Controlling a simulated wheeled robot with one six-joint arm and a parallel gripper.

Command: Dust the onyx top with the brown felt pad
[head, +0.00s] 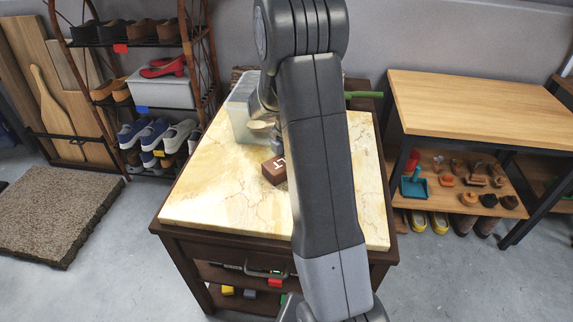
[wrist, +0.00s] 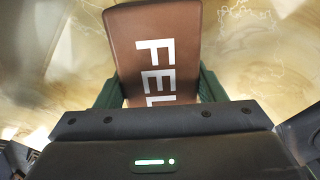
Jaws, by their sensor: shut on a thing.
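The onyx top (head: 225,195) is a cream and amber veined slab on a dark brown cabinet. It also fills the background of the wrist view (wrist: 50,50). The brown felt pad (head: 273,171) is a brown block with white lettering, over the middle of the top. In the wrist view the pad (wrist: 155,50) shows "FEL", with the rest of the word hidden by my gripper. My gripper (wrist: 157,88) is shut on the pad, a green finger on each side. I cannot tell whether the pad touches the stone. My arm hides part of the top in the head view.
A translucent bin (head: 240,110) stands at the top's back left, near my wrist. A green item (head: 363,95) lies at the back right. A shoe rack (head: 160,90) is left, a wooden bench (head: 480,100) right. The top's front left is clear.

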